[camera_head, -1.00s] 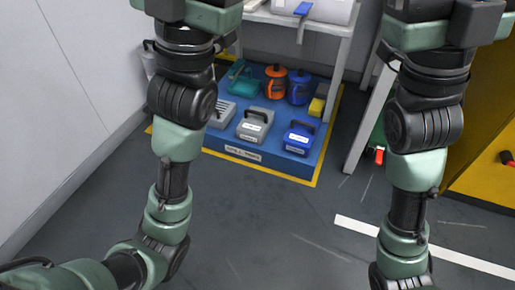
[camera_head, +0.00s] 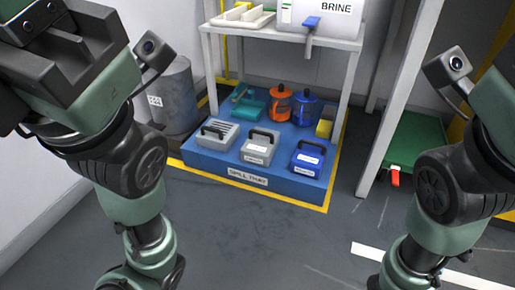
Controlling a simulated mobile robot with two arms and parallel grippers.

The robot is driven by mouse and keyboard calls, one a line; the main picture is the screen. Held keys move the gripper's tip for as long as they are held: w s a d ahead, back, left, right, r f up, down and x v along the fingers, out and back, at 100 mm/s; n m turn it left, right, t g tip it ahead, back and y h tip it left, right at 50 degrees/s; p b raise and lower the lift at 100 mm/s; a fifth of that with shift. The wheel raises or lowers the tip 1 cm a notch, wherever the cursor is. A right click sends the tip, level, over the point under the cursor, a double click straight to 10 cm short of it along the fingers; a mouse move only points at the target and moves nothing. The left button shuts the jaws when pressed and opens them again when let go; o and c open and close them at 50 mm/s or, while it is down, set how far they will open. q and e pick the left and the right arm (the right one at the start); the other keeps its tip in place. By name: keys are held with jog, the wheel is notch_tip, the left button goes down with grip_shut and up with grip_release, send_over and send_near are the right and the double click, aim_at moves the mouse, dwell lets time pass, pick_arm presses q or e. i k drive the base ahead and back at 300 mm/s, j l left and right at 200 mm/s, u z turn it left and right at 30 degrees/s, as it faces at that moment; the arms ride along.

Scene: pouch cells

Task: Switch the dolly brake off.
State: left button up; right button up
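A green dolly (camera_head: 422,141) stands low on the floor at the right, behind a white rack post. A small red lever (camera_head: 395,178) sticks out at its front edge and appears to be the brake. My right forearm covers the dolly's right side. Both my forearms rise up the picture, the left along the left edge and the right along the right edge. My gripper fingertips are outside the picture on both sides. Neither arm appears to touch the dolly or the lever in this view.
A blue spill tray (camera_head: 200,160) holds several cases and two jugs under a white rack with a brine tank (camera_head: 322,12). A grey drum (camera_head: 175,98) stands at left. The floor in front is clear, with a white line (camera_head: 370,252).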

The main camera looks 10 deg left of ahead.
aim_at(395, 170)
jog(key=z, duration=0.9)
